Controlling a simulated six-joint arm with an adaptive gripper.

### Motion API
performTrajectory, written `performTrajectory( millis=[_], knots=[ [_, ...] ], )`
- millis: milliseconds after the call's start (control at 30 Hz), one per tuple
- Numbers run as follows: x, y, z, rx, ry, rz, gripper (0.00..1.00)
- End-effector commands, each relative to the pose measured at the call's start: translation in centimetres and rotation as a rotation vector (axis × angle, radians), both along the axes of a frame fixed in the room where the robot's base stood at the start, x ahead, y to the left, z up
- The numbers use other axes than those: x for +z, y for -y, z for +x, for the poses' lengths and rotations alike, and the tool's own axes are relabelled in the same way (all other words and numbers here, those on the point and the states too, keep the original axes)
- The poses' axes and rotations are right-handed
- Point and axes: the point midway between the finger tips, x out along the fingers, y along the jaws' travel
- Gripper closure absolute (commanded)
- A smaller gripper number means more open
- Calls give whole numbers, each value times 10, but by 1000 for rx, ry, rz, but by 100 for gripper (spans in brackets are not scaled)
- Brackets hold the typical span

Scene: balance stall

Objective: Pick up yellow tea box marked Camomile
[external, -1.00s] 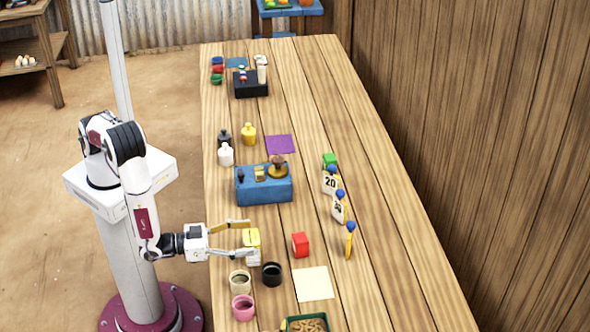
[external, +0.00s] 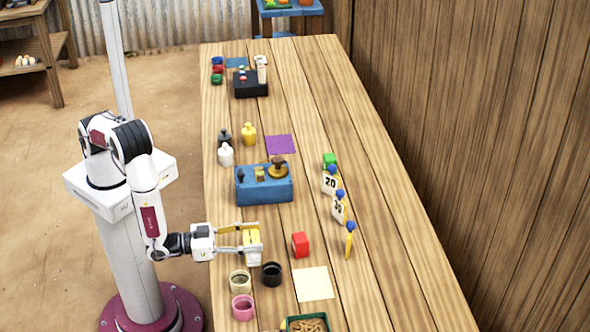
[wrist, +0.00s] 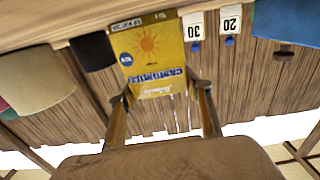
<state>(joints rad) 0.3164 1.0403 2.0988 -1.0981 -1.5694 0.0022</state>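The yellow tea box (external: 251,236) stands upright on the wooden table in the external view. In the wrist view the yellow tea box (wrist: 150,55) shows a sun picture and blue lettering, upside down. My gripper (external: 255,236) has its two fingers on either side of the box. In the wrist view my gripper (wrist: 158,88) has both fingertips against the box's side edges, so it looks shut on the box. I cannot see a clear gap under the box.
A red box (external: 300,245) stands to the right. A black cup (external: 271,274), a beige cup (external: 240,282) and a pink cup (external: 243,307) stand in front. Number cards (external: 331,183) stand further right.

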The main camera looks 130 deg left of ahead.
Motion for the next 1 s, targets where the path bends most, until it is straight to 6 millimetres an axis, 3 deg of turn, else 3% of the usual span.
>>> performTrajectory(
  millis=[567, 1000],
  knots=[
    [9, 0, 0, 0, 2, -1, 72],
    [51, 0, 0, 0, 2, -1, 72]
  ],
)
